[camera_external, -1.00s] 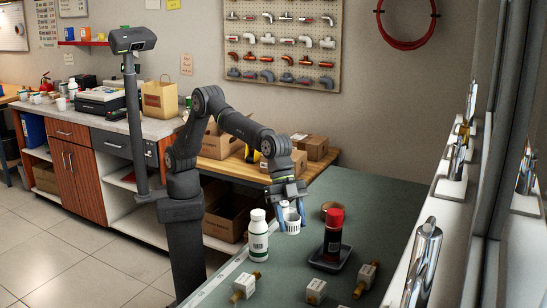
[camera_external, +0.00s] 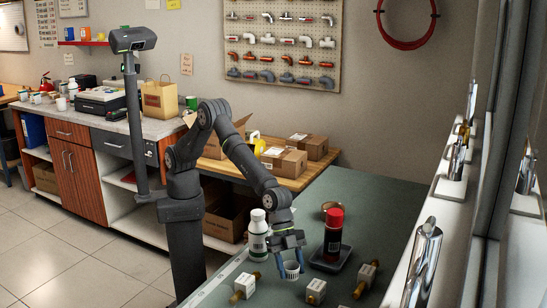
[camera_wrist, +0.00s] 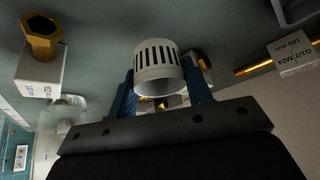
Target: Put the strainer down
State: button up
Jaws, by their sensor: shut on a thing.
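The strainer is a small white slotted cup (camera_external: 291,270), low over the green bench top (camera_external: 375,200). My gripper (camera_external: 291,274) is shut on it, with blue fingers on either side. In the wrist view the strainer (camera_wrist: 158,72) shows its slots and rim between the blue fingers (camera_wrist: 160,95). I cannot tell whether it touches the bench.
A white bottle (camera_external: 257,232) stands close on the left. A black can with a red cap (camera_external: 333,232) stands in a dark tray (camera_external: 345,252) on the right. Brass-and-white fittings (camera_external: 244,286), (camera_external: 315,291), (camera_external: 367,278) lie near the front.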

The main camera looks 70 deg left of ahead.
aim_at(291, 275)
jog(key=shift+f, duration=1.5)
jog(key=shift+f, duration=0.1)
jog(key=o, duration=0.9)
jog(key=shift+f, duration=0.1)
jog(key=shift+o, duration=0.2)
jog(key=shift+a+r, duration=0.1)
jog(key=shift+r, duration=0.25)
jog(key=v, duration=1.1)
jog(key=shift+a+r, duration=0.15)
jog(key=shift+r, duration=0.15)
